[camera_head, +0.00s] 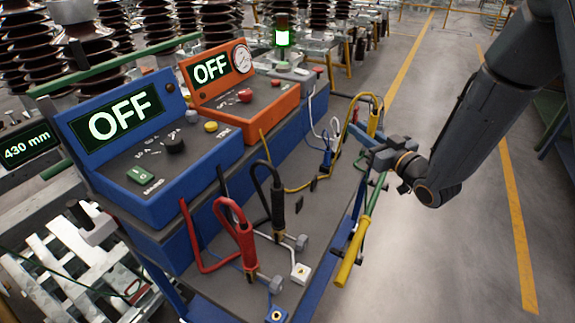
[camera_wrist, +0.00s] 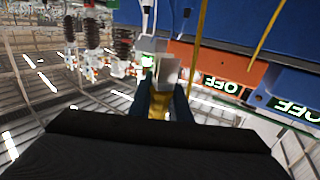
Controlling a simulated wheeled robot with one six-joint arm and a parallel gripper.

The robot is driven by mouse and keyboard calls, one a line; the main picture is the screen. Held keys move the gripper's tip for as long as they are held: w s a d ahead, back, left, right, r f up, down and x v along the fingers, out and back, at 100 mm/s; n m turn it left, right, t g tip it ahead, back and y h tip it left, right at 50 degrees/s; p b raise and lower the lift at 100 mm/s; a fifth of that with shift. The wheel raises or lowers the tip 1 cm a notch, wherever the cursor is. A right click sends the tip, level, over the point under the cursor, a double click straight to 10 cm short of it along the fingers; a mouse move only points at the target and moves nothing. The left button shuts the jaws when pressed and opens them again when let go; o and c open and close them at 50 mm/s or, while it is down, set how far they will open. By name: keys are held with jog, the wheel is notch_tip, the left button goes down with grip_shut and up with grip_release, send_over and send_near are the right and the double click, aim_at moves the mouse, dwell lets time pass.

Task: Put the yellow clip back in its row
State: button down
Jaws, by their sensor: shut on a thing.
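The yellow clip (camera_head: 374,119) stands upright just above my gripper (camera_head: 368,143) at the bench's right edge. A yellow cable loops from its top down to the bench. My gripper is shut on it; in the wrist view, yellow shows between my two blue fingers (camera_wrist: 162,105). A pale grey piece (camera_wrist: 167,72) shows beyond the fingertips. On the bench are a red clip (camera_head: 241,238) in front, a black clip (camera_head: 278,205) behind it and a blue clip (camera_head: 328,160) farther back. I cannot tell whether the yellow clip touches the bench.
A blue box (camera_head: 180,165) and an orange box (camera_head: 262,97), both reading OFF, stand along the bench's left side. A rod with a yellow handle (camera_head: 350,257) hangs at the right edge below my gripper. Metal terminals (camera_head: 302,242) stand near the clips. Floor to the right is clear.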

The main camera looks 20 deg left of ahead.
jog(key=s+a+f+n+g+y+b, duration=0.1)
jog(key=s+a+f+n+g+y, duration=0.2)
jog(key=s+a+n+g, duration=0.6)
jog(key=s+a+g, duration=0.5)
jog(key=s, duration=0.3)
jog(key=shift+s+a+f+n+y, duration=0.15)
jog(key=shift+s+a+n+y, duration=0.15)
jog(key=shift+a, duration=0.05)
jog(key=shift+w+d, duration=0.1)
jog(key=shift+d, duration=0.1)
jog(key=shift+f+b, duration=1.9)
jog(key=shift+f, duration=1.05)
jog(key=shift+f+b, duration=0.45)
jog(key=shift+f, duration=0.35)
jog(key=c, duration=1.6)
grip_release()
jog(key=shift+o, duration=0.2)
